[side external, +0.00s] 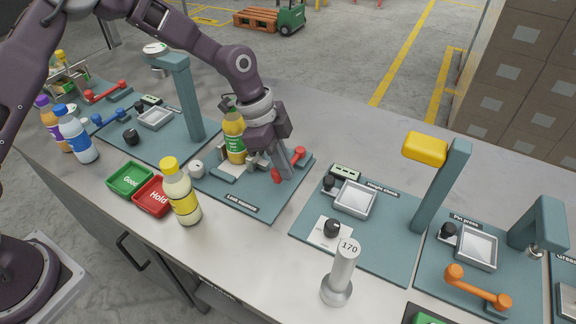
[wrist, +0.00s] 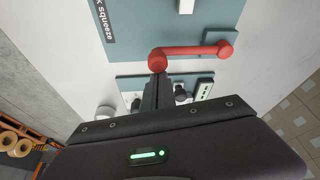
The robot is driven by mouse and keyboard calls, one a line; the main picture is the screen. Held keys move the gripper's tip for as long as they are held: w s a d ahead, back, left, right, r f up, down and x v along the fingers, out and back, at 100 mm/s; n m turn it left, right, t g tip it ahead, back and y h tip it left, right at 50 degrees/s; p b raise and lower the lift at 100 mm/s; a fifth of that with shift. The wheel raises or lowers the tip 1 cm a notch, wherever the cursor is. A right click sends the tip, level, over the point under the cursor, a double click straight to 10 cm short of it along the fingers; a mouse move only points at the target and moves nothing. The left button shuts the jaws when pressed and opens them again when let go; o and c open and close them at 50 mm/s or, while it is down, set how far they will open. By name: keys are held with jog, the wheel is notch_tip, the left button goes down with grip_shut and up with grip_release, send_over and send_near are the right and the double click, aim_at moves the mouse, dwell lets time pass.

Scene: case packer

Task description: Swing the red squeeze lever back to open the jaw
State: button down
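The red squeeze lever (side external: 298,154) is on the teal leak squeeze station (side external: 236,200). In the wrist view the lever (wrist: 195,51) runs sideways from a round knob at left to a pivot on a small teal block at right. My gripper (side external: 288,178) is low beside the knob end; its fingers look closed together. In the wrist view the fingertips (wrist: 157,74) meet the knob's near edge; I cannot tell whether they touch it. A yellow bottle with a green label (side external: 234,142) stands upright at the station's pale jaw (side external: 232,172), partly hidden by my gripper.
A yellow-labelled bottle (side external: 181,196) stands in front, beside the green Good tray (side external: 130,178) and red Hold tray (side external: 154,196). The height check station (side external: 385,245) with its tall post is to the right. A grey 170 weight (side external: 341,275) stands near the front edge.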

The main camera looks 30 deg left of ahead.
jog(key=shift+a+f, duration=0.15)
jog(key=shift+a, duration=0.2)
jog(key=d, duration=0.4)
jog(key=shift+w+d+r, duration=0.2)
jog(key=shift+w+d, duration=0.1)
jog(key=shift+d, duration=0.1)
jog(key=v, duration=1)
jog(key=shift+w+a+r, duration=0.1)
